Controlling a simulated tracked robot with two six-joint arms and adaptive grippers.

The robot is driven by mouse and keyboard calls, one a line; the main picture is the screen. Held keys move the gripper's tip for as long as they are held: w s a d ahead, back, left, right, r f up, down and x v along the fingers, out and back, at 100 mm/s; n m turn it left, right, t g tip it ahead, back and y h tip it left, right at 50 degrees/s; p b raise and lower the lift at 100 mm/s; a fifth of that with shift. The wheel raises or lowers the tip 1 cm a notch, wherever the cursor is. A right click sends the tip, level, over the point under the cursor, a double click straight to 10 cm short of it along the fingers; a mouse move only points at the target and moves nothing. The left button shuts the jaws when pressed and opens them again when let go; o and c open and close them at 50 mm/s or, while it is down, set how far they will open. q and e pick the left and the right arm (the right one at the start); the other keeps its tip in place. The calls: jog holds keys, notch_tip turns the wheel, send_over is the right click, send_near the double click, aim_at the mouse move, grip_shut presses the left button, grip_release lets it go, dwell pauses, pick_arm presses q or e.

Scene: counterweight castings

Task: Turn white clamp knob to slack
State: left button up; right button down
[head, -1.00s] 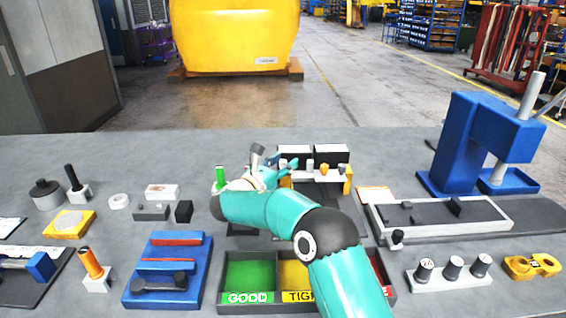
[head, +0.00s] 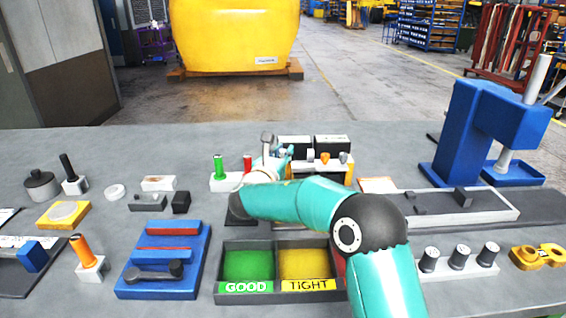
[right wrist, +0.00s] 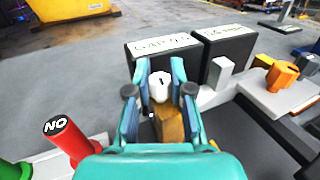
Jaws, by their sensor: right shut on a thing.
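The white clamp knob (right wrist: 160,86) sits between the two fingers of my right gripper (right wrist: 159,94) in the right wrist view. The fingers are shut on it, one on each side, above a tan block (right wrist: 170,122). In the head view my right gripper (head: 277,160) is at the left end of the clamp fixture, and it hides the held knob there. A grey knob (right wrist: 218,71) and an orange knob (right wrist: 283,75) stand to the right of the held one. My left gripper is not in view.
Two dark boxes with white labels (right wrist: 162,54) stand close behind the knob. A red "NO" handle (right wrist: 68,138) and a green handle (head: 219,167) are to the left. The GOOD and TIGHT tray (head: 262,290) lies in front, under my right arm.

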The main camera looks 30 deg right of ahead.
jog(key=shift+d+n+t+y+b, duration=0.1)
jog(key=shift+n+t+y+b, duration=0.6)
jog(key=shift+t, duration=0.1)
jog(key=shift+r+t, duration=0.15)
jog(key=shift+t, duration=0.15)
jog(key=c, duration=1)
grip_release()
jog(key=v, duration=1.2)
jog(key=shift+r, duration=0.1)
